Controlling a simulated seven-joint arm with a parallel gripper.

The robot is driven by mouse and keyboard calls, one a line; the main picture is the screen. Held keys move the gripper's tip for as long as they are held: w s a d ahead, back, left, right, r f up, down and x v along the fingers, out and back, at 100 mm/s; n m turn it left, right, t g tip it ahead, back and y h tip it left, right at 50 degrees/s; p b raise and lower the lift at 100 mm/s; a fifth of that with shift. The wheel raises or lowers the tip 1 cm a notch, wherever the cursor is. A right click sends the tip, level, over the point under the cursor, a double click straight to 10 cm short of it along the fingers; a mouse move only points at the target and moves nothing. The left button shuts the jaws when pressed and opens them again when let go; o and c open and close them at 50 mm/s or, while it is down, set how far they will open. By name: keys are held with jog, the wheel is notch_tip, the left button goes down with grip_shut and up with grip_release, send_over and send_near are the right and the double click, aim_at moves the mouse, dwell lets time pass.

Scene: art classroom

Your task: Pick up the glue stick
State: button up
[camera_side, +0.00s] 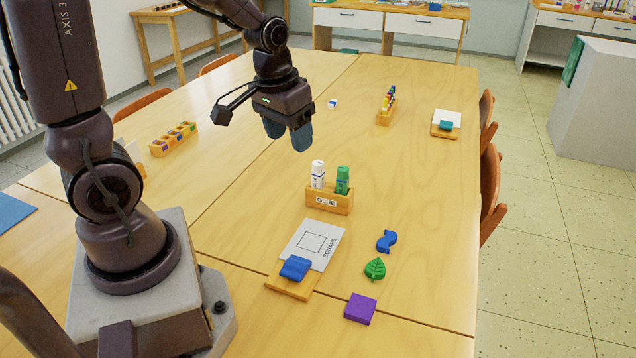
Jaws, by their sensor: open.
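Two glue sticks stand upright in a small wooden holder (343,203) labelled GLUE, near the middle of the table. The left one is a white glue stick (318,175) with dark print. The right one is a green glue stick (342,181). Their lower ends are hidden by the holder. My gripper (289,139) hangs above the table, behind and to the left of the holder in the picture. Its blue fingertips point down, open, with nothing seen between them. It is apart from both sticks.
In front of the holder, a card marked SQUARE (312,245) lies on a wooden board with a blue clip (295,268). A blue piece (386,241), green leaf (375,269) and purple block (360,308) lie to its right. The table right of the holder is clear.

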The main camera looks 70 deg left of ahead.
jog(key=n+y, duration=0.1)
jog(key=n, duration=0.1)
send_near(316, 165)
jog(key=s+d+f, duration=0.1)
jog(key=s+d, duration=0.1)
jog(key=s, duration=0.2)
jog(key=shift+t+y, duration=0.4)
jog(key=shift+t, duration=0.5)
jog(key=w+a+f, duration=0.2)
jog(key=w+f, duration=0.1)
jog(key=w+a+f, duration=0.1)
jog(key=f, duration=0.1)
jog(key=shift+w+a+f, duration=0.15)
jog(key=shift+w+f, duration=0.05)
jog(key=shift+w, duration=0.1)
jog(key=shift+d+x, duration=0.2)
jog(key=shift+x, duration=2.9)
jog(key=c, duration=1)
